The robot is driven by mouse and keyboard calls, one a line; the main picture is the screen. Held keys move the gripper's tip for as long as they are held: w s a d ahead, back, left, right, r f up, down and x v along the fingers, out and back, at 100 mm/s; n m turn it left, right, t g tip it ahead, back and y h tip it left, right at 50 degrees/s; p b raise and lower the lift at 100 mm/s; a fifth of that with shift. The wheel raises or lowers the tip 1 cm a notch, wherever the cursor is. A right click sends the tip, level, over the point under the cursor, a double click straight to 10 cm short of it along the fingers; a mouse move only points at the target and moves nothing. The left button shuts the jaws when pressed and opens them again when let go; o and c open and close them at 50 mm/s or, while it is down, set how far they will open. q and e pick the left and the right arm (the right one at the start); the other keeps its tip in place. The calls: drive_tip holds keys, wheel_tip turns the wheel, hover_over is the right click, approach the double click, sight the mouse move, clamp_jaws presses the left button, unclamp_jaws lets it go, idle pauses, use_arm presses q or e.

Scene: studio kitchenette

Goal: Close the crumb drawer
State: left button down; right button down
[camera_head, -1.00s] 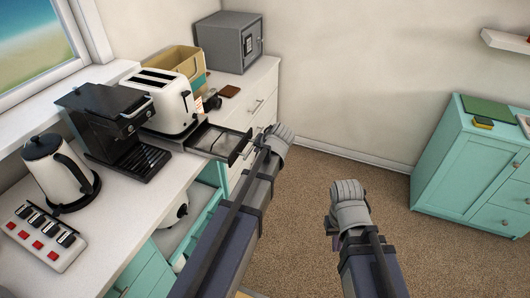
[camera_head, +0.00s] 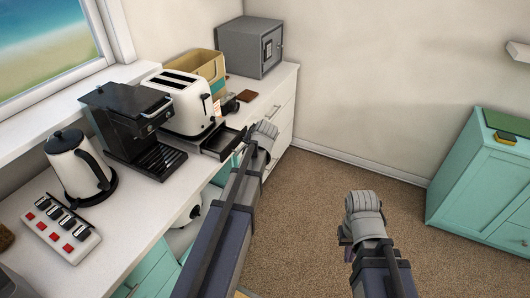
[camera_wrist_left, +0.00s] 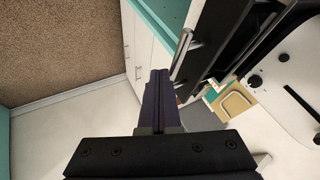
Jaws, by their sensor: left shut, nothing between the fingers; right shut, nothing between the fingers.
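The crumb drawer (camera_head: 222,143) is a shallow dark tray under the white toaster (camera_head: 178,102). It sticks out part way over the counter edge. My left gripper (camera_head: 264,134) is at its front, seen from behind, with its fingertips hidden in the head view. In the left wrist view my left gripper (camera_wrist_left: 160,80) is shut and empty, beside the silver handle (camera_wrist_left: 183,55) on the dark drawer front (camera_wrist_left: 208,45); I cannot tell whether they touch. My right gripper (camera_head: 363,205) is shut and empty over the floor, away from the drawer.
On the counter stand a black coffee machine (camera_head: 130,130), a kettle (camera_head: 78,165), a switched power strip (camera_head: 60,232), a tan box (camera_head: 205,70) and a grey safe (camera_head: 250,47). A teal cabinet (camera_head: 480,175) is at the right. The carpet (camera_head: 320,220) between is clear.

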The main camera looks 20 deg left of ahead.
use_arm(q)
drive_tip(key=a, duration=0.9)
drive_tip(key=shift+w+a, duration=0.35)
drive_tip(key=shift+w, duration=0.05)
drive_tip(key=shift+a+r, duration=0.1)
drive_tip(key=shift+a, duration=0.1)
use_arm(e)
drive_tip(key=shift+d, duration=0.1)
use_arm(q)
drive_tip(key=shift+a, duration=0.1)
